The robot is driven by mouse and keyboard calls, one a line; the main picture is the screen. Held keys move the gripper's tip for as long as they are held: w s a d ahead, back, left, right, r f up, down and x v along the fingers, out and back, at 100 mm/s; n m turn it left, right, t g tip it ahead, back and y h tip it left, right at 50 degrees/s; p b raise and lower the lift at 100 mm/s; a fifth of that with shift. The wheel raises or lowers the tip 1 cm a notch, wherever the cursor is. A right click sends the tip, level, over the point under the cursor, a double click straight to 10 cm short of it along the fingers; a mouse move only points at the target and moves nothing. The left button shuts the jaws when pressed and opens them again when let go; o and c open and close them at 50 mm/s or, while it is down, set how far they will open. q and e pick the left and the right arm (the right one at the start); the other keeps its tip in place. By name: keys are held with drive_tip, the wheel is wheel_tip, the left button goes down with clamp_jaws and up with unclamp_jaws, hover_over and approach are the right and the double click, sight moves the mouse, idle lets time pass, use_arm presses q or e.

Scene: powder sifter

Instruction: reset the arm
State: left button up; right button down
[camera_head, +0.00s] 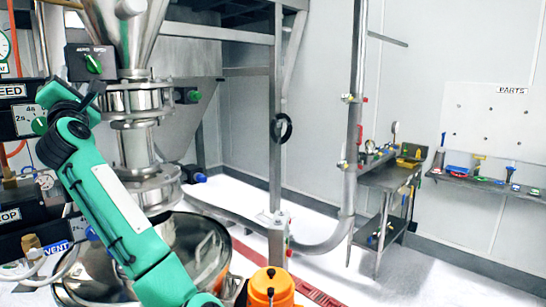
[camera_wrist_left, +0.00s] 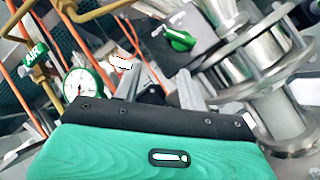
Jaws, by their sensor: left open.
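My left arm (camera_head: 125,215), teal with a white panel, reaches up from the bottom of the head view toward the control panels at the left. Its gripper (camera_head: 92,98) is in front of the panels, left of the steel sifter column. In the left wrist view the two metal fingers (camera_wrist_left: 158,86) stand apart with nothing between them. A green knob (camera_wrist_left: 180,40) shows beyond the fingers, apart from them. A green knob (camera_head: 39,125) also shows beside the gripper in the head view. My right gripper is not in view.
The steel column (camera_head: 135,150) stands close right of my gripper, above a large steel bowl (camera_head: 200,245). A gauge (camera_wrist_left: 82,84) and orange tubes are near the fingers. A tool bench (camera_head: 385,178) and parts shelf (camera_head: 485,183) stand at the right. White floor (camera_head: 400,270) is clear there.

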use_arm(q)
drive_tip(key=s+d+f+m+g+h, duration=0.3)
drive_tip(key=f+m, duration=0.4)
drive_tip(key=f, duration=0.9)
drive_tip(key=s+d+f+m+g+h, duration=0.2)
drive_tip(key=d+f+m+h, duration=0.45)
drive_tip(key=f, duration=0.95)
drive_tip(key=s+d+f+m+g+h, duration=0.1)
drive_tip(key=s+d+f+m+g, duration=0.1)
drive_tip(key=f+m, duration=1.1)
drive_tip(key=s+d+f+m+g+h, duration=0.1)
drive_tip(key=s+d+f+m+g, duration=0.2)
drive_tip(key=s+f, duration=0.7)
drive_tip(key=s+d+f+m+g, duration=0.2)
drive_tip(key=s+d+f+g, duration=0.2)
drive_tip(key=s+f, duration=0.55)
drive_tip(key=s+d+f+m+g+h, duration=0.15)
drive_tip(key=s+d+f+g, duration=0.35)
drive_tip(key=s, duration=0.8)
wheel_tip(320, 180, down, 32)
drive_tip(key=s+m, duration=0.1)
drive_tip(key=s+a+f, duration=0.2)
drive_tip(key=s+f, duration=0.7)
drive_tip(key=f, duration=0.1)
drive_tip(key=s+a+f, duration=0.2)
drive_tip(key=s+f, duration=0.8)
drive_tip(key=shift+s+a+g+y, duration=0.2)
drive_tip(key=shift+g+y, duration=0.1)
drive_tip(key=shift+g, duration=0.1)
